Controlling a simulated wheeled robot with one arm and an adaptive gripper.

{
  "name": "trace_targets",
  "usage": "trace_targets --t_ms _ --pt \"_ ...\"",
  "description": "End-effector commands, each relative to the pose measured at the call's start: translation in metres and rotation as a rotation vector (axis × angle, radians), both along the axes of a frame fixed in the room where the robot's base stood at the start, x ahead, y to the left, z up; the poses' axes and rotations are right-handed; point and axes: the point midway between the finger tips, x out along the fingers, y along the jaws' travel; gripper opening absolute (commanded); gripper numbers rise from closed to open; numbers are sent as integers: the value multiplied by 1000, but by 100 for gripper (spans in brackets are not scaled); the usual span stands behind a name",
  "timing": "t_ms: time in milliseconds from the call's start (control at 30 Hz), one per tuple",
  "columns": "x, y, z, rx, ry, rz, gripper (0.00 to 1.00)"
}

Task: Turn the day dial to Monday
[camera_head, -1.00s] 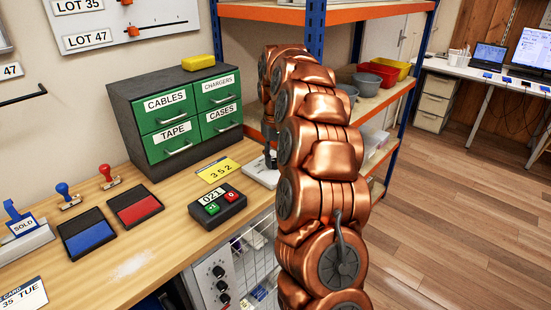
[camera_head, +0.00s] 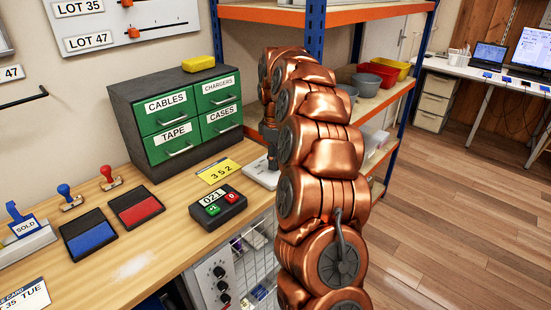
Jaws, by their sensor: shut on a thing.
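A low white device (camera_head: 260,173) lies on the wooden bench at its right end, mostly hidden behind my copper arm. My gripper (camera_head: 272,160) shows only as a dark grey sliver beside the arm, low over this device. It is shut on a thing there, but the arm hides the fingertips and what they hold. No day dial or day lettering can be made out on the visible part of the device.
A black counter box (camera_head: 218,207) and a yellow card (camera_head: 219,171) reading 352 lie left of the device. A green-drawer cabinet (camera_head: 178,118) stands behind. Blue (camera_head: 90,238) and red (camera_head: 137,209) pads lie further left. A shelf rack (camera_head: 316,50) stands behind my arm.

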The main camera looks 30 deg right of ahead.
Motion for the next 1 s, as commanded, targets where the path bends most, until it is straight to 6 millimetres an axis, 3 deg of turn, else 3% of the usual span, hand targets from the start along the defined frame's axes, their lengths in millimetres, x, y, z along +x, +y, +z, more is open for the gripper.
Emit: trace_targets --t_ms 600,633,867,1000 --pt "1 -1 2 -3 -4 42 0" --pt "1 -1 2 -2 -4 42 37" --pt "0 0 1 -1 -2 41 60" --pt "0 0 1 -1 -2 41 60"
